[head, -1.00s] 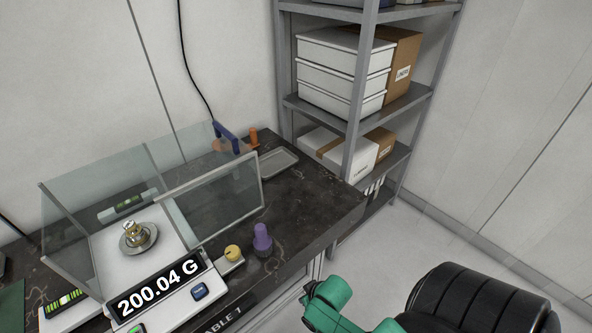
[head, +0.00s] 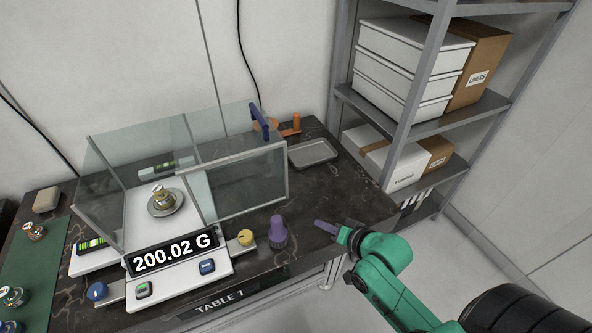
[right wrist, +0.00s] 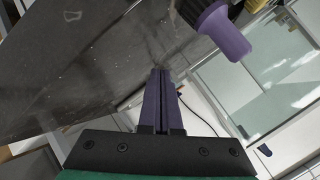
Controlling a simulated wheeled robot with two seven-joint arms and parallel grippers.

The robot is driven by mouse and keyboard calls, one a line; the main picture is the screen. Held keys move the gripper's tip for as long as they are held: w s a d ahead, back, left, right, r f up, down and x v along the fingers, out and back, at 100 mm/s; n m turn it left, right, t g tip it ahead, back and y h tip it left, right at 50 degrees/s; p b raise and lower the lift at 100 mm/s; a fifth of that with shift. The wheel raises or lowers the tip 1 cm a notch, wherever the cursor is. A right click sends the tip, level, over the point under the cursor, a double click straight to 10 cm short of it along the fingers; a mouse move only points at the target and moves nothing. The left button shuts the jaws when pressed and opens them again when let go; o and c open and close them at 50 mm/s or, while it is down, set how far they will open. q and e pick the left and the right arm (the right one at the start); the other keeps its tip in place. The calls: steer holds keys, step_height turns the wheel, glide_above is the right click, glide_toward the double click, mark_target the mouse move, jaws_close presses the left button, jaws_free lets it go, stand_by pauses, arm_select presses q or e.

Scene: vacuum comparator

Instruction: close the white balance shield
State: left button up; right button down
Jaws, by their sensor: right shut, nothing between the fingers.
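The balance (head: 190,268) stands on the dark table and its display (head: 172,251) reads 200.02 G. Its clear glass shield has a framed panel (head: 245,182) at the right, reaching beyond the weighing area; the front left part looks open. A blue handle (head: 260,128) is at the shield's back right. A brass weight (head: 160,193) sits on the round pan (head: 166,205). My right gripper (head: 325,226) is shut and empty, right of the shield and apart from it. Its shut fingers (right wrist: 162,95) also show in the right wrist view. My left gripper is out of view.
A purple knobbed piece (head: 278,235) stands between the balance and my right gripper; it also shows in the right wrist view (right wrist: 222,32). A yellow knob (head: 246,237) is beside it. A metal tray (head: 313,152) lies behind. A shelf rack (head: 400,105) stands at right.

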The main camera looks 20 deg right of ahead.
steer(key=w+d+r+m+t+y, duration=0.1)
steer(key=w+d+r+m+t, duration=0.15)
steer(key=r+m, duration=0.2)
steer(key=w+d+r+m+t+y, duration=0.1)
steer(key=r+m+t, duration=0.3)
steer(key=r, duration=0.1)
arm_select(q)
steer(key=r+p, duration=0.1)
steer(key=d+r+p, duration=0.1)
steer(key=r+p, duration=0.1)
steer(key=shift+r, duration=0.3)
arm_select(e)
steer(key=w+a, duration=0.7)
steer(key=w, duration=0.2)
steer(key=shift+w, duration=0.15)
steer(key=shift+d+n, duration=0.1)
steer(key=shift+n, duration=0.15)
arm_select(q)
steer(key=shift+p, duration=0.3)
